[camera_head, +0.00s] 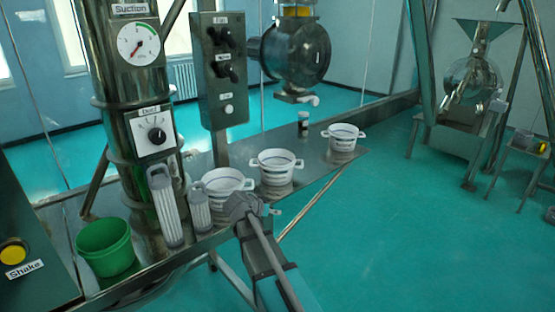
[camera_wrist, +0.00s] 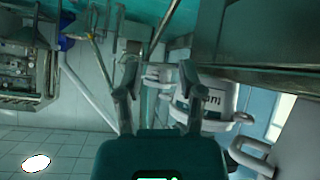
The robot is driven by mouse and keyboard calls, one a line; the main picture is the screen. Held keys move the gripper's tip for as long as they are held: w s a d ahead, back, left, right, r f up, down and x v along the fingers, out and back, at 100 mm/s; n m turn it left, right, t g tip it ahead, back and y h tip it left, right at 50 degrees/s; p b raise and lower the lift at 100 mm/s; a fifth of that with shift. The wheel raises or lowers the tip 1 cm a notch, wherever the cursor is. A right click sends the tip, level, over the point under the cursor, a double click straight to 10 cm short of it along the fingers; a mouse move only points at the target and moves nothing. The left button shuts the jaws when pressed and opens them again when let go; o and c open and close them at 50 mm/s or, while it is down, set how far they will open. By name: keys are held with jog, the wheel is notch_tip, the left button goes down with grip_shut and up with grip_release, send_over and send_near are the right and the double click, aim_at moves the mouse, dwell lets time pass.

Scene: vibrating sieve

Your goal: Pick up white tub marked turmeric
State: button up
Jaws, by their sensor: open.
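Three white tubs with side handles stand on the steel bench: a near tub (camera_head: 222,181), a middle tub (camera_head: 277,172) and a far tub (camera_head: 343,143). Their labels are too small to read there, so I cannot tell which is turmeric. My gripper (camera_head: 256,207) is at the bench's front edge, beside the near tub and partly in front of it. In the wrist view my gripper (camera_wrist: 158,72) is open, with nothing seen held between its fingers. A tub with a partly hidden label (camera_wrist: 212,97) shows behind the right finger, and another tub (camera_wrist: 158,76) shows farther off between the fingers.
Two clear-sided cylinders (camera_head: 165,207) (camera_head: 200,208) and a green bucket (camera_head: 105,247) stand left of the near tub. A small dark jar with a white top (camera_head: 303,124) stands behind the tubs. A control box (camera_head: 221,70) rises behind. Open floor (camera_head: 430,240) lies right.

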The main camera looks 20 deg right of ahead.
jog(key=w+r+m+t+h+p, duration=0.1)
jog(key=w+r+p, duration=0.2)
jog(key=r, duration=0.4)
jog(key=w+d+r+m+t+h+p, duration=0.1)
jog(key=w+r+p, duration=0.3)
jog(key=r, duration=0.2)
jog(key=shift+w+r+h, duration=0.3)
jog(key=shift+r+h, duration=0.05)
jog(key=shift+h, duration=0.05)
jog(key=shift+d, duration=0.15)
jog(key=b, duration=0.3)
send_near(288, 168)
jog(key=w+d, duration=0.2)
jog(key=d, duration=0.1)
jog(key=shift+w+d, duration=0.15)
jog(key=shift+d, duration=0.45)
jog(key=shift+b+x, duration=0.65)
jog(key=shift+x, duration=1.95)
jog(key=shift+w+r, duration=0.1)
jog(key=shift+r, duration=0.05)
